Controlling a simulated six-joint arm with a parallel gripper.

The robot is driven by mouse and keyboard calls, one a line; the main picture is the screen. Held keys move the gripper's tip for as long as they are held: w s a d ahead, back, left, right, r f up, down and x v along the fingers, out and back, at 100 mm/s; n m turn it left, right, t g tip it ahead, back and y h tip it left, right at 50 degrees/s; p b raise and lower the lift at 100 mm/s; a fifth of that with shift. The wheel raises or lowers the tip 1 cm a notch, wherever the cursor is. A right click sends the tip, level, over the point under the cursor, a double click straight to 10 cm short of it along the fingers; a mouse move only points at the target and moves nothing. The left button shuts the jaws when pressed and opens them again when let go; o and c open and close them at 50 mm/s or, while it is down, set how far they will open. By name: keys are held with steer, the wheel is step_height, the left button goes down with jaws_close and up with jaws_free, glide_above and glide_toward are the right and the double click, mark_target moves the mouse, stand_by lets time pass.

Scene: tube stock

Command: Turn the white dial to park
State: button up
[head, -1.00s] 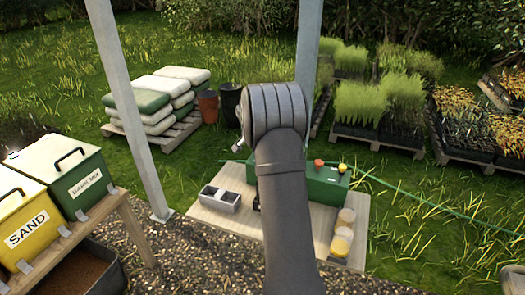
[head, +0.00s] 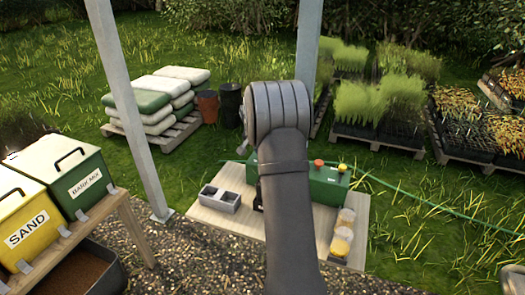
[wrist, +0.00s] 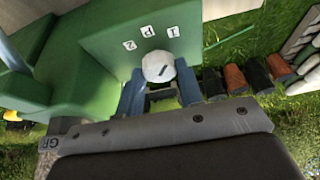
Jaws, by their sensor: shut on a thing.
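The white dial (wrist: 158,67) sits on the green face of a control box (wrist: 100,35) in the wrist view. A short dark mark shows on the dial; I cannot tell surely which label it points at. The labels 2 (wrist: 129,45), P (wrist: 148,31) and 1 (wrist: 173,31) stand in an arc beyond it. My gripper (wrist: 160,77) has one blue-grey finger on each side of the dial and is shut on it. In the head view the green box (head: 328,186) shows partly; my arm hides the dial and gripper.
A red button (head: 318,163) and a yellow one (head: 342,168) top the box. A metal post (head: 130,110) rises at left.

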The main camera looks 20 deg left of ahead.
steer(key=n+y, duration=0.1)
steer(key=n, duration=0.2)
steer(key=n+g+y, duration=0.1)
steer(key=n, duration=0.2)
steer(key=shift+d+n+y, duration=0.2)
steer(key=shift+n+y, duration=0.1)
steer(key=shift+n, duration=0.1)
stand_by(0.4)
steer(key=o, duration=1)
steer(key=v, duration=1.7)
steer(key=shift+s+d+r, duration=0.1)
steer(key=shift+s, duration=0.05)
